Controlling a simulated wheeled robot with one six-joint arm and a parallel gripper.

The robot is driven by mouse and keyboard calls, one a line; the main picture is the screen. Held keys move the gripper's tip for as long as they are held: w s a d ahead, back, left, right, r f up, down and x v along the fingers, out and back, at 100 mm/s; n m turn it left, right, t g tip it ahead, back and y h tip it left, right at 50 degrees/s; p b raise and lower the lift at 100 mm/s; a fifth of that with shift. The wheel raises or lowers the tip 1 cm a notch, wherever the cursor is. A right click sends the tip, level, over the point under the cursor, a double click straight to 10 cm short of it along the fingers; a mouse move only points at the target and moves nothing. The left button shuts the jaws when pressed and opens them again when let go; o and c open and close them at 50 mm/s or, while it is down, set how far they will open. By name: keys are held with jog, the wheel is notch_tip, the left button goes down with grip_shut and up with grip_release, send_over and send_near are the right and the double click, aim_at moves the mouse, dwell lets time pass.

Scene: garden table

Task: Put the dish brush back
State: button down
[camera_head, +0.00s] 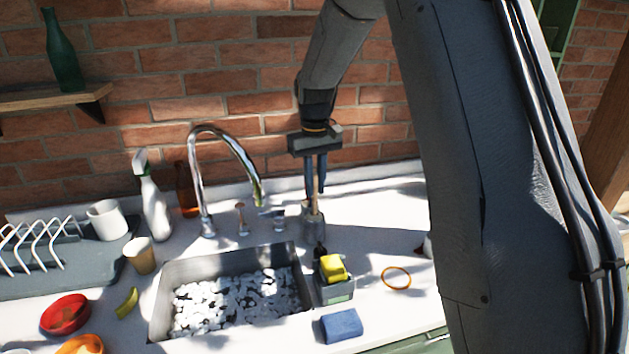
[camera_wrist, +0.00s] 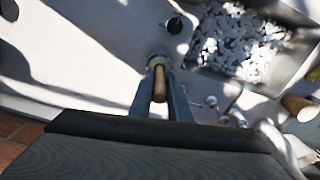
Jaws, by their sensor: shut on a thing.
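My gripper (camera_head: 315,190) reaches straight down behind the sink, its fingers shut on the dish brush. The brush's wooden handle (camera_head: 316,182) shows as a thin strip between the fingers, and as a tan rod between them in the wrist view (camera_wrist: 160,84). Directly below the fingertips stands a small grey cup-like holder (camera_head: 314,226), whose rim shows just past the fingertips in the wrist view (camera_wrist: 158,59). The brush's lower end is hidden by the holder and fingers; I cannot tell how deep it sits.
The curved tap (camera_head: 198,185) stands left of my gripper, beside the sink (camera_head: 168,272) full of white foam-like pieces. A caddy (camera_head: 335,291) with a yellow sponge (camera_head: 333,267) stands in front. A blue sponge (camera_head: 341,325) and orange ring (camera_head: 396,278) lie nearby.

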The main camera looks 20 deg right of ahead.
aim_at(315, 176)
notch_tip(315, 176, down, 2)
jog(key=shift+f+b, duration=0.1)
jog(key=shift+b, duration=0.4)
jog(key=shift+s+p, duration=0.1)
jog(key=shift+p, duration=0.3)
dwell(0.9)
jog(key=shift+f, duration=0.6)
dwell(0.4)
jog(key=c, duration=1.9)
grip_release()
jog(key=shift+c, duration=0.2)
jog(key=shift+r, duration=0.15)
jog(key=shift+r+p, duration=2.3)
jog(key=shift+r, duration=1.6)
jog(key=shift+r+p, duration=0.4)
jog(key=shift+r, duration=1.1)
